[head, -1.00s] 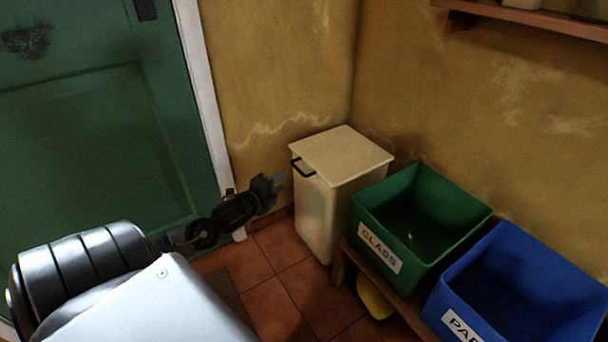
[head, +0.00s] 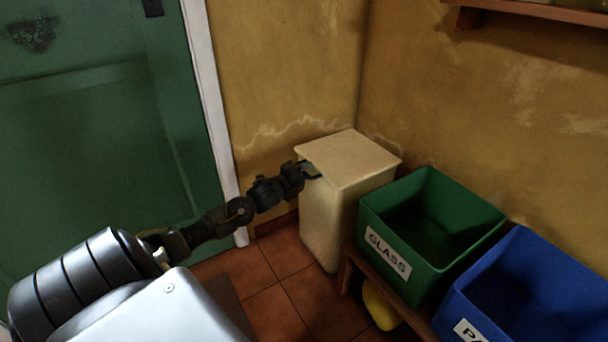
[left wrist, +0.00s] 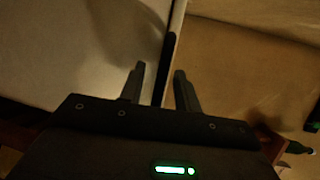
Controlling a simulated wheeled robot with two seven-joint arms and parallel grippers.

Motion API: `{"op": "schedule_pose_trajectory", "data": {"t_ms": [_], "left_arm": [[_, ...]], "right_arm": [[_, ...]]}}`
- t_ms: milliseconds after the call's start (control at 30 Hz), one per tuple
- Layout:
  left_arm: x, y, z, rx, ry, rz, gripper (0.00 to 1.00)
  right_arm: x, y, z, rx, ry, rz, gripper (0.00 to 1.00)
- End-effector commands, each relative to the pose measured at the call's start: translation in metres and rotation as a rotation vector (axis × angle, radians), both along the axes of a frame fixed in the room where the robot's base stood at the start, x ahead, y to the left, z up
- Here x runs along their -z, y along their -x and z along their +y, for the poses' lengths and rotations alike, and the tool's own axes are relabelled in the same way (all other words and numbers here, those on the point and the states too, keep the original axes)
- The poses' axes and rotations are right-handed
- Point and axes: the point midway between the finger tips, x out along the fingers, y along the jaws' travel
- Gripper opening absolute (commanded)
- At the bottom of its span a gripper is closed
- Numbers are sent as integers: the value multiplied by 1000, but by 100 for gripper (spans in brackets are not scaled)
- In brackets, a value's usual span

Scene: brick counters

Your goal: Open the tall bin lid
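The tall cream bin (head: 322,222) stands in the corner with its flat lid (head: 350,156) down. My left gripper (head: 311,170) is at the lid's front left edge, where the dark handle is, and mostly covers it. In the left wrist view, my left gripper (left wrist: 159,70) has its two fingers apart. The dark bar of the handle (left wrist: 168,60) shows between the fingertips, with no clear contact on either side. The pale lid and the bin's side fill the background there. My right gripper is not in view.
A green GLASS bin (head: 388,255) and a blue bin (head: 463,328) sit on a low wooden bench right of the tall bin. A yellow object (head: 379,304) lies beneath. A green door (head: 90,150) is at left. A shelf (head: 540,16) hangs upper right.

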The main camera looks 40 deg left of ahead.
Motion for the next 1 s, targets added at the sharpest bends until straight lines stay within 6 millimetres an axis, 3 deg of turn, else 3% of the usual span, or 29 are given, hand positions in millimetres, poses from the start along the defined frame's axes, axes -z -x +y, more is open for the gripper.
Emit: {"op": "schedule_pose_trajectory", "data": {"t_ms": [167, 400, 1000], "left_arm": [[0, 0, 0, 0, 0, 0, 30], [0, 0, 0, 0, 0, 0, 0], [-11, 0, 0, 0, -7, 22, 0]], "right_arm": [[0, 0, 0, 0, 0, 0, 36], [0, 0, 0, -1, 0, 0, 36], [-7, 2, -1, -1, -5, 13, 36]]}}
